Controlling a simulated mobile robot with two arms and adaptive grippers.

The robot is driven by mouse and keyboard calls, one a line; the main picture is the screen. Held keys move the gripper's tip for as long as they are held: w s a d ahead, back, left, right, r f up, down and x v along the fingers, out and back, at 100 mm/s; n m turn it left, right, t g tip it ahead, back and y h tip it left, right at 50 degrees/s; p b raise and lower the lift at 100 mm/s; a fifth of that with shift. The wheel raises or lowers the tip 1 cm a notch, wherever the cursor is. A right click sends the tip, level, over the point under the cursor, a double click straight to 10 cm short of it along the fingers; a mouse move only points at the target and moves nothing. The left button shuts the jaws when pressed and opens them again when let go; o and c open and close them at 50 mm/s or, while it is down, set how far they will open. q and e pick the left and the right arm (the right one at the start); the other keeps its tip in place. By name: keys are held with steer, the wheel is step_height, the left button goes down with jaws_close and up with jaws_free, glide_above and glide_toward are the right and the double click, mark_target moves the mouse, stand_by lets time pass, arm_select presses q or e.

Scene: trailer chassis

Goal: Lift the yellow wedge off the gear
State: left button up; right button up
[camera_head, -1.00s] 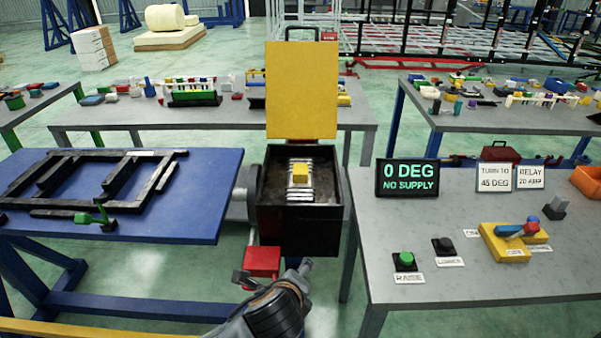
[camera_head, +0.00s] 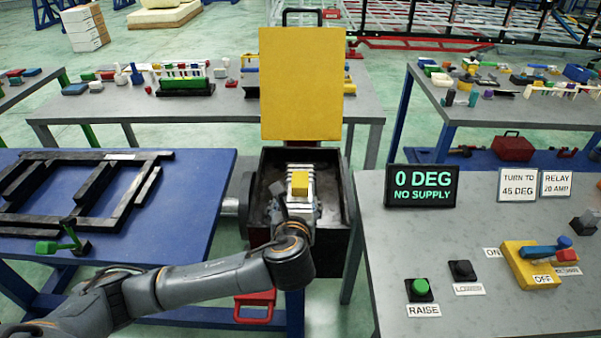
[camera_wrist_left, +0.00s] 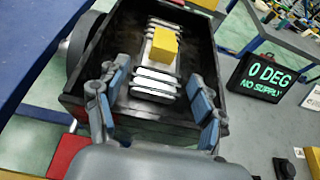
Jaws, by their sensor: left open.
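The yellow wedge (camera_head: 300,183) sits on top of the ridged metal gear (camera_head: 298,171) inside an open black box (camera_head: 334,160). The left wrist view also shows the wedge (camera_wrist_left: 164,46) resting on the silver gear bars (camera_wrist_left: 154,86). My left gripper (camera_wrist_left: 155,105) is open and empty, its blue-padded fingers apart at the near side of the box, short of the wedge. In the head view my left arm reaches in from the lower left, and its wrist hides the near part of the box and gear. My right gripper is not in view.
A raised yellow lid (camera_head: 301,85) stands behind the box. A blue table (camera_head: 190,215) with black frame pieces is on the left. A grey table (camera_head: 390,255) on the right holds a display (camera_head: 422,186) reading 0 DEG NO SUPPLY, buttons and a yellow switch (camera_head: 530,265).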

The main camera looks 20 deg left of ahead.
mark_target(300, 188)
arm_select(q)
steer(key=p+x, duration=0.1)
steer(key=x, duration=0.6)
steer(key=shift+w+r, duration=0.1)
steer(key=shift+w, duration=0.05)
steer(key=shift+w+a, duration=0.1)
steer(key=shift+w, duration=0.15)
steer(key=shift+w+f+p, duration=0.35)
steer(key=shift+w+p, duration=0.15)
steer(key=shift+w, duration=0.35)
steer(key=x, duration=0.3)
steer(key=shift+p, duration=0.3)
steer(key=shift+w+f, duration=0.2)
steer(key=shift+w, duration=0.1)
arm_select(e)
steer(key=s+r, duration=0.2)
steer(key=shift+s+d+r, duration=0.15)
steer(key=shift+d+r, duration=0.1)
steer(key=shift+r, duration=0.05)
arm_select(q)
steer(key=c, duration=1.3)
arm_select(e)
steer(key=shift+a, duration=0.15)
